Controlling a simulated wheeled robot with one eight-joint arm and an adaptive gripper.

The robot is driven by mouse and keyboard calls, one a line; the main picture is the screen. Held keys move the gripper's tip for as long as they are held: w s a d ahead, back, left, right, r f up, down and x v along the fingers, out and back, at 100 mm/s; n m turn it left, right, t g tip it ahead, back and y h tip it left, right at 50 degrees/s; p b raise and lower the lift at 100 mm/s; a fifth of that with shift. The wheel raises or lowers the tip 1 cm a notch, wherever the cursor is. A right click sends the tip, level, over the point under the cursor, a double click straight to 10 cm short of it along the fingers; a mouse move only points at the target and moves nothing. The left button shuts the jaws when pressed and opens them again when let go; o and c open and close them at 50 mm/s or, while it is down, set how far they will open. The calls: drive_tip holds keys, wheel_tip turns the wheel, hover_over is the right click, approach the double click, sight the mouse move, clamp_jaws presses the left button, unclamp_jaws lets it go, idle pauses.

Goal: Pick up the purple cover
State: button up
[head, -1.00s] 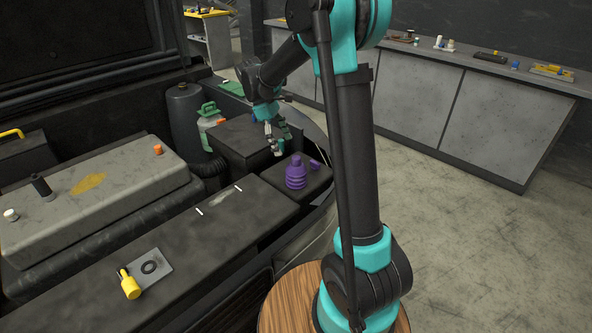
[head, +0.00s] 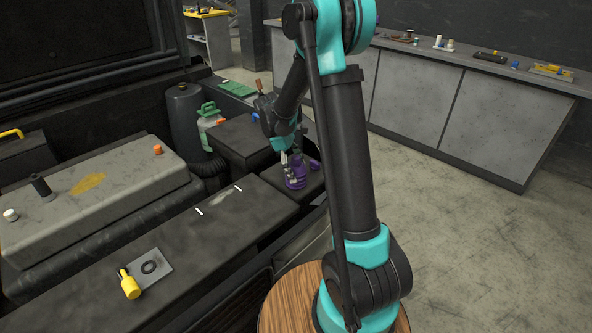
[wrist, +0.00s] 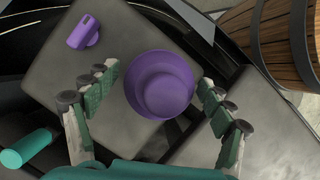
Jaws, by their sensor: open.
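The purple cover (head: 299,184) is a round, ribbed, stepped piece standing on a dark box (head: 312,190) in the engine bay. In the wrist view the cover (wrist: 160,85) is seen from above, with its narrower tier toward the camera. My gripper (wrist: 160,79) is open, with one green-padded finger on each side of the cover. A gap shows on the left; the right finger looks closer, and I cannot tell if it touches. In the head view my gripper (head: 291,168) partly hides the cover.
A small purple piece (wrist: 84,32) lies on the same box, left of the cover in the wrist view. A wooden barrel (wrist: 270,40) is at upper right there. A dark block (head: 232,138) and a white jug with green top (head: 209,118) stand behind.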

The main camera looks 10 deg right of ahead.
drive_tip(key=c, duration=1.3)
drive_tip(key=shift+r, duration=0.15)
